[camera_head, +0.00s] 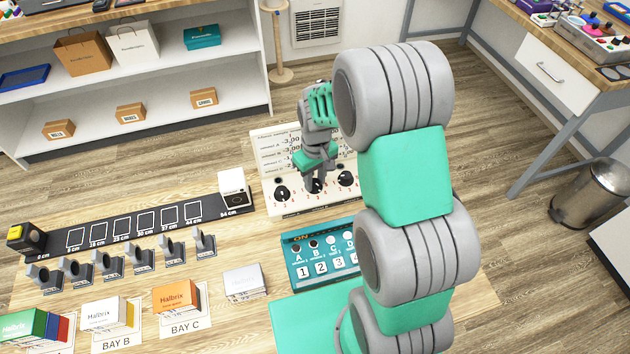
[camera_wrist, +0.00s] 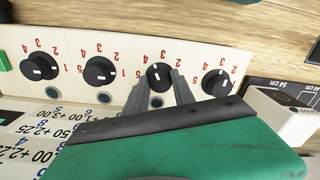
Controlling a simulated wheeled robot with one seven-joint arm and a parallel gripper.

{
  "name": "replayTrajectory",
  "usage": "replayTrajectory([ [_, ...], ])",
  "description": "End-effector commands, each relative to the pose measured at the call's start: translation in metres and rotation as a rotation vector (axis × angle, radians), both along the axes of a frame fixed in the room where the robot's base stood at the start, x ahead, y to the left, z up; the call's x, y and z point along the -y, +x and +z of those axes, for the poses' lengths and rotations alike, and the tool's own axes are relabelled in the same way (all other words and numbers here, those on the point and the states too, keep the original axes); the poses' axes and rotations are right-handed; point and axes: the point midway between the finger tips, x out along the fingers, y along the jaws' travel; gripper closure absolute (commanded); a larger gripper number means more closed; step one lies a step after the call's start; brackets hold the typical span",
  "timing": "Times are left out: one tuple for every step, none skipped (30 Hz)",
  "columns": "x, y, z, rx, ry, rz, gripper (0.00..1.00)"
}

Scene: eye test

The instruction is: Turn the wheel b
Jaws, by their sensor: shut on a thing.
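A cream panel (camera_head: 300,206) on the table bears several black wheels with red numbers around them. My gripper (camera_head: 316,187) is over its second wheel from the left in the head view, which it largely hides. In the wrist view my gripper's fingers (camera_wrist: 161,88) are shut on the sides of this black wheel (camera_wrist: 159,75), third from the left there. A white mark shows on the wheel. I cannot read a letter b on any wheel. The neighbouring wheels (camera_wrist: 100,71) and (camera_wrist: 215,82) are free.
A white cube (camera_head: 234,188) stands just left of the panel, at the end of a black measuring strip (camera_head: 130,222). A teal button box (camera_head: 318,268) lies in front. A white board with printed values (camera_head: 280,150) stands behind the wheels. My arm hides the panel's right end.

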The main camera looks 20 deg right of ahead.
Motion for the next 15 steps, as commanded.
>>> replayTrajectory([
  [-0.0001, 0.0001, -0.0011, 0.001, 0.0, 0.034, 1.0],
  [-0.0001, 0.0001, -0.0011, 0.001, 0.0, 0.056, 1.0],
  [-0.0001, 0.0002, -0.001, 0.001, 0.0, 0.083, 1.0],
  [-0.0001, 0.0004, -0.0009, 0.001, 0.0, 0.101, 1.0],
  [0.0, 0.0004, -0.0008, 0.001, 0.0, 0.119, 1.0],
  [0.0, 0.0005, -0.0007, 0.001, 0.0, 0.142, 1.0],
  [0.0001, 0.0006, -0.0006, 0.001, 0.0, 0.156, 1.0],
  [0.0001, 0.0005, -0.0005, 0.001, 0.0, 0.171, 1.0],
  [0.0002, 0.0004, -0.0004, 0.001, 0.0, 0.187, 1.0],
  [0.0002, 0.0004, -0.0004, 0.0, 0.0, 0.199, 1.0],
  [0.0002, 0.0003, -0.0003, 0.0, 0.0, 0.209, 1.0],
  [0.0002, 0.0002, -0.0002, 0.0, 0.0, 0.221, 1.0],
  [0.0002, 0.0002, -0.0002, -0.001, 0.0, 0.229, 1.0],
  [0.0003, 0.0001, -0.0001, 0.0, 0.0, 0.236, 1.0],
  [0.0003, 0.0001, 0.0, 0.0, 0.0, 0.242, 1.0],
])
